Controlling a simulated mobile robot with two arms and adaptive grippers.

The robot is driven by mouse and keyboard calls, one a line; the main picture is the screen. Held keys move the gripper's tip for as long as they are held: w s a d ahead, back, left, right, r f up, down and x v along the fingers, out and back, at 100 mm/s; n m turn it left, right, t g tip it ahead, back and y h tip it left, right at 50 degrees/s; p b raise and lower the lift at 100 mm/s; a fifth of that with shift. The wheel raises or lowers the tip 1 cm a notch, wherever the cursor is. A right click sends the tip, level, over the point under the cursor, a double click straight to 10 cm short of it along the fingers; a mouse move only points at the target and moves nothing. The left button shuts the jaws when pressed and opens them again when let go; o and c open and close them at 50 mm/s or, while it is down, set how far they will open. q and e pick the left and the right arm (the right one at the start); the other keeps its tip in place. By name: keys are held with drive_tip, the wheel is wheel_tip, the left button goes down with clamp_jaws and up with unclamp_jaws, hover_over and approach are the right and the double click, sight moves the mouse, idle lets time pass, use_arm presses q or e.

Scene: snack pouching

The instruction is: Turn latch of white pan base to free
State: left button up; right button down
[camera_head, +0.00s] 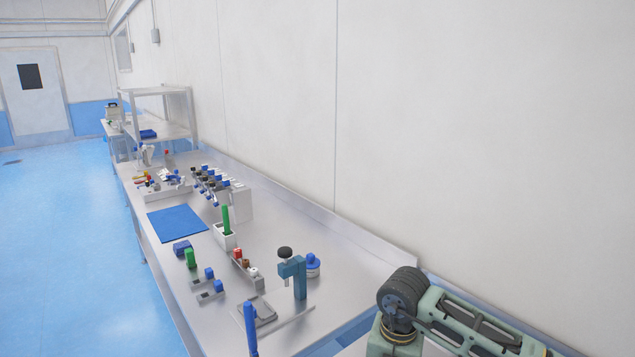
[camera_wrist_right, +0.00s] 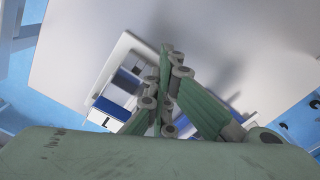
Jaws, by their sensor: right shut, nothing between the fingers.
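My right gripper (camera_wrist_right: 166,62) shows in the right wrist view, with its green fingers together and nothing between them. Behind the fingers is a white device (camera_wrist_right: 122,62) with blue panels and a dark L-shaped mark, partly hidden by the fingers and my wrist. I cannot tell whether it is the white pan base, and I cannot make out a latch on it. I cannot tell whether the fingertips touch it. In the head view my right arm enters at the lower right, its gripper out of frame. My left gripper is in neither view.
A long steel bench (camera_head: 185,285) runs along the wall. Its near end holds a teal stand (camera_head: 299,280), a blue upright handle (camera_head: 250,328) and a round blue-topped container (camera_head: 313,264). A blue mat (camera_head: 177,223) and several small parts lie farther back. The floor to the left is clear.

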drive_tip(key=shift+s+f, duration=0.4)
drive_tip(key=shift+f, duration=0.2)
drive_tip(key=shift+d+b, duration=0.2)
drive_tip(key=shift+b, duration=0.2)
drive_tip(key=shift+s+d+b, duration=0.25)
drive_tip(key=shift+d+b, duration=0.1)
drive_tip(key=shift+d, duration=0.1)
drive_tip(key=shift+r, duration=0.1)
drive_tip(key=shift+w+r, duration=0.1)
drive_tip(key=shift+r, duration=0.05)
drive_tip(key=shift+d, duration=0.1)
drive_tip(key=shift+w+d, duration=0.25)
drive_tip(key=shift+w, duration=0.1)
wheel_tip(320, 180, up, 6)
drive_tip(key=p, duration=0.2)
drive_tip(key=shift+p, duration=0.4)
